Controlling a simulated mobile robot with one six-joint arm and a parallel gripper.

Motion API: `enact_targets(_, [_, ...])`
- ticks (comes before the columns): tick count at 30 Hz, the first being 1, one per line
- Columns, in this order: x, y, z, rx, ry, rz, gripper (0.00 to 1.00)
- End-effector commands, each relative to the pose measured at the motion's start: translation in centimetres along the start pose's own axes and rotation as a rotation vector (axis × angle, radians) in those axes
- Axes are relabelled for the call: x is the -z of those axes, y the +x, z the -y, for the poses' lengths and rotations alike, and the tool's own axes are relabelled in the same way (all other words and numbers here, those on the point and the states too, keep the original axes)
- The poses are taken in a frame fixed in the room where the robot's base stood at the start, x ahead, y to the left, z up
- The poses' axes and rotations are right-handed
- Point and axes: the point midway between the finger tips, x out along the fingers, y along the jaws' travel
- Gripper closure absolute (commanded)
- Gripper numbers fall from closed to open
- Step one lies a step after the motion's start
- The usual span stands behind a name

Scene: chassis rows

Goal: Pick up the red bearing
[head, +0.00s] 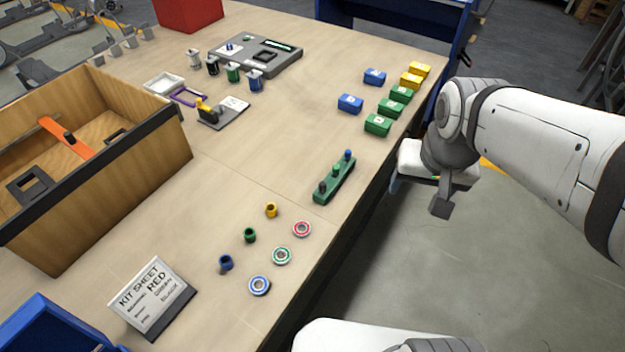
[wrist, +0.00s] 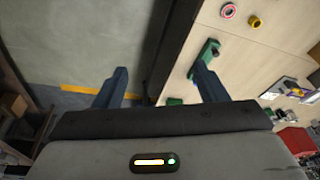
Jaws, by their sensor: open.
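The red bearing (head: 302,229) is a ring with a red outer band, lying flat on the table near its front right edge. It also shows in the wrist view (wrist: 228,10) at the top. My gripper (head: 428,190) is beyond the table's right edge, above the floor, well apart from the bearing. In the wrist view its two dark blue fingers (wrist: 160,80) are spread wide with nothing between them.
A green bearing (head: 282,256) and a blue bearing (head: 259,285) lie beside the red one. Yellow, green and blue bushings (head: 250,235) stand to their left. A green peg holder (head: 335,182) stands behind, near the edge. A wooden crate (head: 150,150) is at left.

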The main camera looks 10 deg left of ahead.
Motion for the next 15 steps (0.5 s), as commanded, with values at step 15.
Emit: enact_targets(15, [3.5,22.6,17.5,-0.021,0.119,0.201,0.28])
